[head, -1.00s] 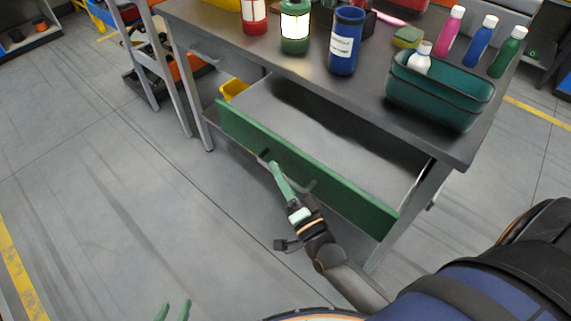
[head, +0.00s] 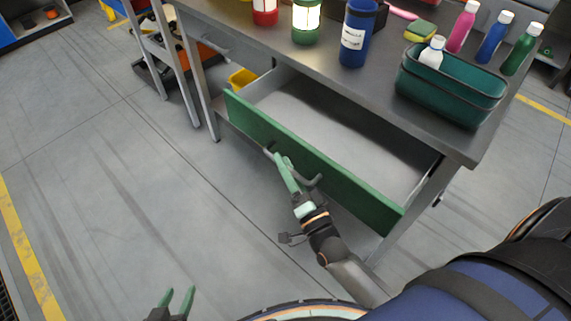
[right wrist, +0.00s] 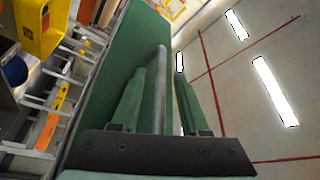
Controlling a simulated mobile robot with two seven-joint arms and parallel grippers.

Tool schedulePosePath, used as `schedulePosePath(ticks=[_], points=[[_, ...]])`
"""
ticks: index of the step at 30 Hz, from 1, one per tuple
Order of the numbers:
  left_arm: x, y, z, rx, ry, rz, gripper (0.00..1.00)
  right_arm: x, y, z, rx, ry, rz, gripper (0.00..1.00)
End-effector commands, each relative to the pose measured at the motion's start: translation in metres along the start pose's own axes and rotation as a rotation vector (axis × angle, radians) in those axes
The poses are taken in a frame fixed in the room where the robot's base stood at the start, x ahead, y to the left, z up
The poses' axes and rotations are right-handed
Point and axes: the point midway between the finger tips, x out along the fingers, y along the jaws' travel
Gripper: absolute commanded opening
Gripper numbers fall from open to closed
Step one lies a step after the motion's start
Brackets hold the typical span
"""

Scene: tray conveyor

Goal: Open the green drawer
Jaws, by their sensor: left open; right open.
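The green drawer (head: 330,176) under the grey workbench is pulled well out, and its empty grey inside (head: 340,135) shows. Its front carries a grey bar handle (head: 316,181). My right gripper (head: 279,160) is at the handle and open. My left gripper (head: 180,296) is open and empty over the floor at the bottom left, away from the drawer.
A yellow bin (head: 242,78) sits behind the drawer's left end. The floor at left is clear.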

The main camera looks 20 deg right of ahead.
Motion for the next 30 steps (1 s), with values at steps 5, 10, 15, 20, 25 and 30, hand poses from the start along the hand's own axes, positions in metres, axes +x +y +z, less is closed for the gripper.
schedulePosePath(ticks=[5, 10, 15, 20, 25, 30], points=[[0.0, 0.0, -0.001, 0.0, 0.0, 0.0, 0.5, -0.02, 0.001, 0.001, -0.001, -0.004, 0.003, 0.45], [0.0, 0.0, -0.001, 0.0, 0.0, 0.0, 0.5, -0.058, 0.001, 0.001, 0.0, -0.005, 0.004, 0.45], [0.0, 0.0, 0.001, 0.0, -0.002, -0.001, 0.5, -0.093, 0.001, 0.001, 0.0, -0.004, 0.004, 0.45], [0.001, -0.001, 0.003, 0.0, -0.005, -0.001, 0.5, -0.115, 0.001, 0.001, 0.0, -0.003, 0.002, 0.45], [0.001, -0.001, 0.003, 0.0, -0.006, -0.001, 0.5, -0.124, 0.0, 0.0, 0.001, -0.001, 0.001, 0.45], [0.001, -0.001, 0.003, 0.0, -0.006, -0.001, 0.5, -0.124, 0.0, 0.0, 0.0, -0.001, 0.0, 0.45]])
